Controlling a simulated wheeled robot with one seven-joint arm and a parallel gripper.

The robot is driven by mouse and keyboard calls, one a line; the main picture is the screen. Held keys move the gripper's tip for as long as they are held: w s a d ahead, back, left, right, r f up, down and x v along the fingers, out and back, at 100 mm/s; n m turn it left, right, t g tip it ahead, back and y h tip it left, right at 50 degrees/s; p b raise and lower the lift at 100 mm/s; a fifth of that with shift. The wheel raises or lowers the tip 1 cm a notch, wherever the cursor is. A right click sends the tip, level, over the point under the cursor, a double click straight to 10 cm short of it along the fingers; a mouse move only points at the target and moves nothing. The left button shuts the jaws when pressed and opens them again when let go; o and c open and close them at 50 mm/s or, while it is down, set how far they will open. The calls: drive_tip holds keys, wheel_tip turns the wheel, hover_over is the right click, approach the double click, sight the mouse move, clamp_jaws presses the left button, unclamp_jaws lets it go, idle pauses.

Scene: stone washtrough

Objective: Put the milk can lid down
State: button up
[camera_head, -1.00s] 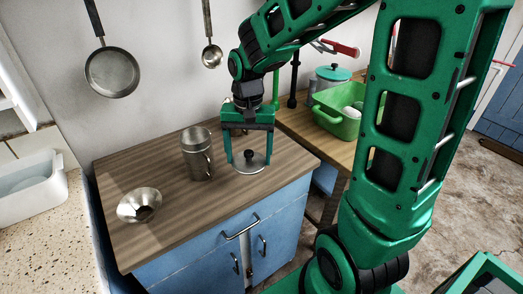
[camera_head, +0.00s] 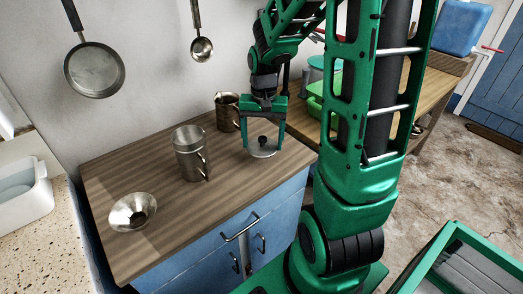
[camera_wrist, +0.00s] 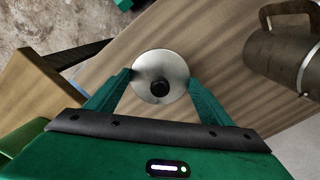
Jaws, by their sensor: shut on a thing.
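The milk can lid (camera_head: 262,151) is a round metal disc with a black knob, and it also shows in the wrist view (camera_wrist: 160,66). My gripper (camera_head: 263,140) points down over the right part of the wooden counter (camera_head: 165,215) and is shut on the lid, with a finger on either side. The lid is level, close to the counter top near its right edge. I cannot tell whether it touches the wood. In the wrist view my gripper (camera_wrist: 160,80) has the lid between its fingertips.
A metal can with a handle (camera_head: 190,155) stands left of the lid. A brownish metal jug (camera_head: 228,112) stands behind it. A metal funnel (camera_head: 133,211) lies at the front left. The counter between funnel and lid is clear in front. A second wooden table (camera_head: 430,95) stands at the right.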

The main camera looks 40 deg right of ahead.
sight(265, 150)
drive_tip(key=shift+w+d+f, duration=0.1)
drive_tip(key=shift+d+f, duration=0.3)
drive_tip(key=shift+d, duration=0.25)
drive_tip(key=shift+f, duration=2)
drive_tip(key=shift+f, duration=0.1)
drive_tip(key=o, duration=1)
